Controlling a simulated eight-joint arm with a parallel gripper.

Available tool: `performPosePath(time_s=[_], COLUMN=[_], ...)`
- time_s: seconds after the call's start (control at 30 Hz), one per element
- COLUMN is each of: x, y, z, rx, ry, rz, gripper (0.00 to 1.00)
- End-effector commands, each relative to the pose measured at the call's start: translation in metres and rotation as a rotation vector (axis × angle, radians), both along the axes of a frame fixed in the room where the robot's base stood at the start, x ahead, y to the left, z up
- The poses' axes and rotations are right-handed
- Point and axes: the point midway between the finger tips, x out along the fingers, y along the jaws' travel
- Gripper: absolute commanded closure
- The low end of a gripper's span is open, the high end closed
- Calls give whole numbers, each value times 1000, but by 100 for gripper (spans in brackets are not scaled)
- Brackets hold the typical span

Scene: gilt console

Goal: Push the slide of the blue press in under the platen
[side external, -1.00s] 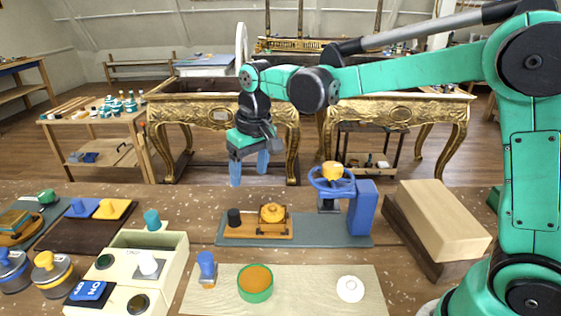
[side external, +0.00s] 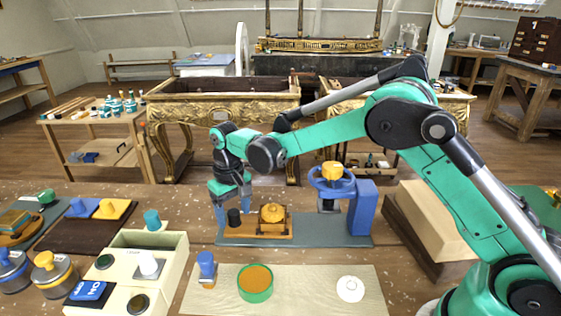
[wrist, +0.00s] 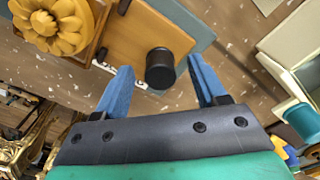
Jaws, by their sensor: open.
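The blue press (side external: 361,207) stands at the right end of a grey-blue base plate, with a blue handwheel (side external: 331,183) and a yellow knob on top. Its orange-brown slide (side external: 261,231) lies on the plate to the left of the press, clear of the platen (side external: 327,205). The slide carries a yellow flower-shaped piece (side external: 272,213) and a black knob (side external: 234,217) at its left end. My gripper (wrist: 160,84) is open. In the wrist view its blue fingers are on either side of the black knob (wrist: 160,68), with gaps on both sides; I cannot tell whether they reach its height.
A pale wooden block (side external: 420,212) stands right of the press. A cream box (side external: 176,256) with knobs is at the front left. In front lies a pale board (side external: 315,285) with a blue-handled stamp, green-rimmed dish and white disc.

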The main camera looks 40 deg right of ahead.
Motion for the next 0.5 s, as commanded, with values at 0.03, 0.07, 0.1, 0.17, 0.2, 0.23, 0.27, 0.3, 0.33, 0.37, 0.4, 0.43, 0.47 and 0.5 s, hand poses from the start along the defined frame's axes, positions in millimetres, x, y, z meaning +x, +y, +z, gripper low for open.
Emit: performPosePath(time_s=[0.03,0.07,0.1,0.17,0.2,0.23,0.27,0.3,0.33,0.37,0.4,0.43,0.47,0.5], x=[0,0,0,0,0,0,0,0,0,0,0,0,0,0], y=[0,0,0,0,0,0,0,0,0,0,0,0,0,0], z=[0,0,0,0,0,0,0,0,0,0,0,0,1,1], rx=[0,0,0,0,0,0,0,0,0,0,0,0,0,0], ry=[0,0,0,0,0,0,0,0,0,0,0,0,-1,-1], rz=[0,0,0,0,0,0,0,0,0,0,0,0,0,0], gripper=[35,35,35,44,55,64,72,84,92,100,100,100,100,100])
